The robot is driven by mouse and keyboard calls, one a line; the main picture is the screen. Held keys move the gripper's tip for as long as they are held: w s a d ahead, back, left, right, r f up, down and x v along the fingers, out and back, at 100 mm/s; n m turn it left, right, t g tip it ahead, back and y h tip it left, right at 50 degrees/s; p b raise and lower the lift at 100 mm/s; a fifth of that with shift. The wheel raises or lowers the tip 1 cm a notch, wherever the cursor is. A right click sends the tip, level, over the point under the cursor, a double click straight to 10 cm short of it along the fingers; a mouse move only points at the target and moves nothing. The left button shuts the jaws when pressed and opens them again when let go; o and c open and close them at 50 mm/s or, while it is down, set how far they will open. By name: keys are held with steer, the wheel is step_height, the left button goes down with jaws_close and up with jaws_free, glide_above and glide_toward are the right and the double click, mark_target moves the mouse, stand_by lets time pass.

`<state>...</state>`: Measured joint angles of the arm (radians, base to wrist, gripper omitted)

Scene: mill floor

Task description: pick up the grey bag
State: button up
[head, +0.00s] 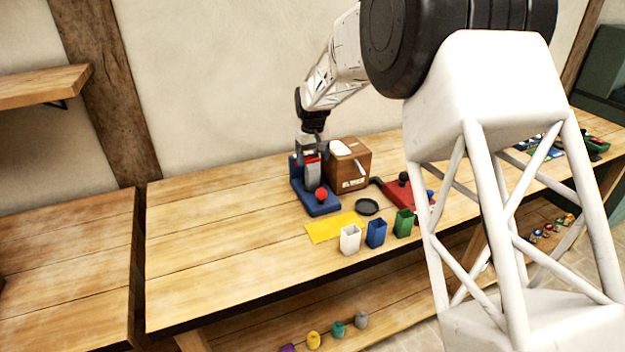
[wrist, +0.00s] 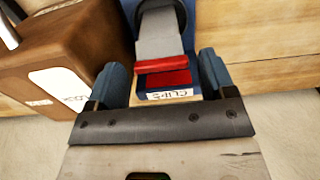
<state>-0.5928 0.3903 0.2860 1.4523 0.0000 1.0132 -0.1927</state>
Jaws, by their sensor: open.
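A small grey bag (head: 361,320) sits on the lower shelf under the workbench, at the right end of a row of small coloured bags. It is outside the wrist view. My gripper (head: 311,153) is far from it, up over the bench at the blue clip machine (head: 318,205). In the wrist view my gripper (wrist: 163,65) is open. Its blue fingers stand on either side of the machine's grey arm (wrist: 166,45) and red bar (wrist: 158,65). A label reading "CLIPS" (wrist: 171,94) shows below the bar. I cannot tell whether the fingers touch the machine.
A yellow mat (head: 334,227), a black dish (head: 367,207), a red device (head: 398,190) and white, blue and green holders (head: 376,234) lie nearby. The bench's left part (head: 220,240) is clear.

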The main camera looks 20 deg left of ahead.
mark_target(312, 166)
steer(key=shift+f, duration=0.7)
steer(key=shift+f, duration=0.1)
steer(key=shift+f, duration=2.5)
steer(key=c, duration=1)
